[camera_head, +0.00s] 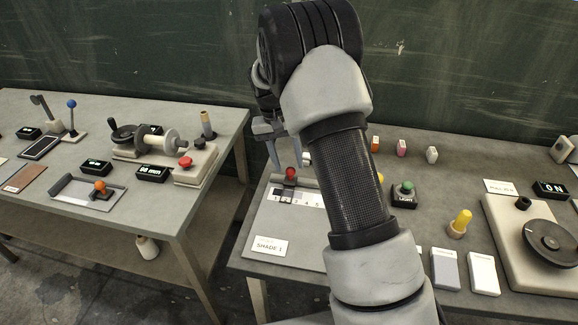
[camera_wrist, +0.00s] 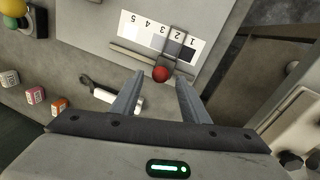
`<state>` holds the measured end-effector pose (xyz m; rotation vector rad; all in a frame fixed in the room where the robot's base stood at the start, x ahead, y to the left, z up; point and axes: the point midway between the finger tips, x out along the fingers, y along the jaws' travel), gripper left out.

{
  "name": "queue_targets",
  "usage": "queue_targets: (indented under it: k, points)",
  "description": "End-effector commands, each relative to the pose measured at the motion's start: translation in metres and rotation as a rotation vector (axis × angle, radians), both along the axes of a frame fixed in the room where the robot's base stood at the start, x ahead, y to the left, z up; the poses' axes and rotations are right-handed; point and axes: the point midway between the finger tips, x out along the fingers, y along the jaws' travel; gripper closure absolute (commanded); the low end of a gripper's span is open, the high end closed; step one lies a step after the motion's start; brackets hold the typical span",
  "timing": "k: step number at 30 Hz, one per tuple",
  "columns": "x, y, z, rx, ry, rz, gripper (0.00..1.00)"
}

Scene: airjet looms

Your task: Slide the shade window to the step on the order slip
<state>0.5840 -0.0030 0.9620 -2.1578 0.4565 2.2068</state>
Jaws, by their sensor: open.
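The shade window (camera_head: 290,181) is a small frame with a red knob (camera_head: 290,172) on a numbered grey-step strip (camera_head: 312,199). In the wrist view the red knob (camera_wrist: 160,74) shows between the fingertips, and the strip (camera_wrist: 148,32) reads upside down. The window frame (camera_wrist: 173,42) appears to lie over step 2, beside the darkest step 1. The order slip (camera_head: 268,246) reads "SHADE 1" and lies in front of the strip. My gripper (camera_wrist: 160,80) is open and empty, above and behind the knob; in the head view my gripper (camera_head: 272,148) is partly hidden by my arm.
A wrench-like tool (camera_wrist: 110,95) lies beside the strip. A green-topped "LIGHT" button (camera_head: 405,193), a yellow knob (camera_head: 460,223) and several small tagged blocks (camera_head: 401,147) stand to the right. A gap separates this bench from the left table (camera_head: 225,125).

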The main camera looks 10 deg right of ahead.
Motion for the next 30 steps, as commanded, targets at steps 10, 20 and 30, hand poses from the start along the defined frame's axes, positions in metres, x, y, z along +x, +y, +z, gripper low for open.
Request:
queue_targets:
  k: [10,20,30]
  points:
    - [-0.001,-0.004,-0.020,0.000,-0.001,0.001,0.59]
    - [-0.001,-0.004,-0.020,0.000,-0.001,0.001,0.86]
    - [0.003,0.003,-0.020,0.000,-0.001,0.002,1.00]
